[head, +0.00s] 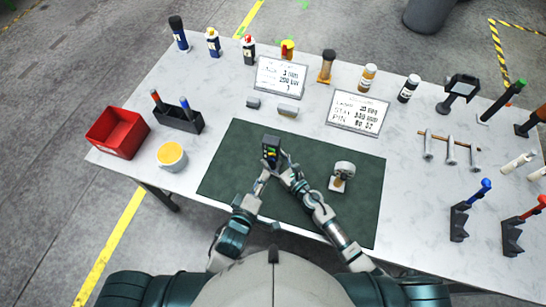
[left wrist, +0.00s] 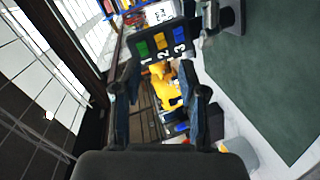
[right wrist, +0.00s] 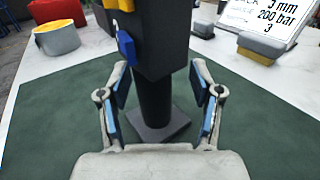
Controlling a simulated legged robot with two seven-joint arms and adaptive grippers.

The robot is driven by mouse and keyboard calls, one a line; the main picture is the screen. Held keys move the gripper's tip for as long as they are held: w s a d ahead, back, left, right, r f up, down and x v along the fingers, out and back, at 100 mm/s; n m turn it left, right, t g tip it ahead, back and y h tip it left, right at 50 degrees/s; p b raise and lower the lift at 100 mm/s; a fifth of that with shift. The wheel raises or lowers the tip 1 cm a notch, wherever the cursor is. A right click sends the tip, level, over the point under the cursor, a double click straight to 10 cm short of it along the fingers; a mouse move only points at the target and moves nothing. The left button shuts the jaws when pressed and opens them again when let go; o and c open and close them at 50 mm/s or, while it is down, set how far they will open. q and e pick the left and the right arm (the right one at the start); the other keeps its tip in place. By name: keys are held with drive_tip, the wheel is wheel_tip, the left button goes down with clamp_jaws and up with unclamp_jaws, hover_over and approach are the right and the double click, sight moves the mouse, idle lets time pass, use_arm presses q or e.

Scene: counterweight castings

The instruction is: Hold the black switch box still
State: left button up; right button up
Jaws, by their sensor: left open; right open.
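The black switch box (head: 271,150) stands on the dark green mat (head: 225,160). In the left wrist view the box (left wrist: 150,32) shows green, yellow and blue switches numbered 1, 2 and 3. In the right wrist view the box (right wrist: 165,35) sits on a black post with a square foot. My left gripper (head: 264,175) is open; in its wrist view its fingers (left wrist: 163,90) point at the switch side, with the box beyond their tips. My right gripper (head: 287,175) is open; its fingers (right wrist: 160,80) stand on either side of the post, apart from it. Contact is not visible.
A red bin (head: 117,132), a yellow-topped pot (head: 171,156) and a black holder (head: 178,119) are at left. Two sign plates (head: 281,77) (head: 357,112) stand behind the mat. Tools crowd the right side.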

drive_tip(key=shift+w+a, duration=0.2)
drive_tip(key=shift+a, duration=0.65)
drive_tip(key=shift+c, duration=0.9)
drive_tip(key=c, duration=0.4)
use_arm(q)
drive_tip(key=shift+a, duration=0.35)
use_arm(e)
drive_tip(key=shift+d, duration=0.3)
clamp_jaws()
use_arm(q)
drive_tip(key=shift+d, duration=0.1)
drive_tip(key=c, duration=0.5)
use_arm(e)
drive_tip(key=shift+d, duration=0.15)
use_arm(q)
drive_tip(key=shift+m, duration=0.5)
clamp_jaws()
use_arm(e)
drive_tip(key=shift+a, duration=0.2)
use_arm(q)
drive_tip(key=s+a+m+h, duration=0.1)
drive_tip(key=m, duration=1)
drive_tip(key=s+f+m+h, duration=0.1)
drive_tip(key=s+m+h, duration=0.1)
drive_tip(key=m, duration=0.9)
drive_tip(key=s+a+f+m+h, duration=0.1)
drive_tip(key=m+h, duration=0.1)
drive_tip(key=m, duration=1)
drive_tip(key=shift+s+a+f, duration=0.2)
drive_tip(key=shift+s+a, duration=0.1)
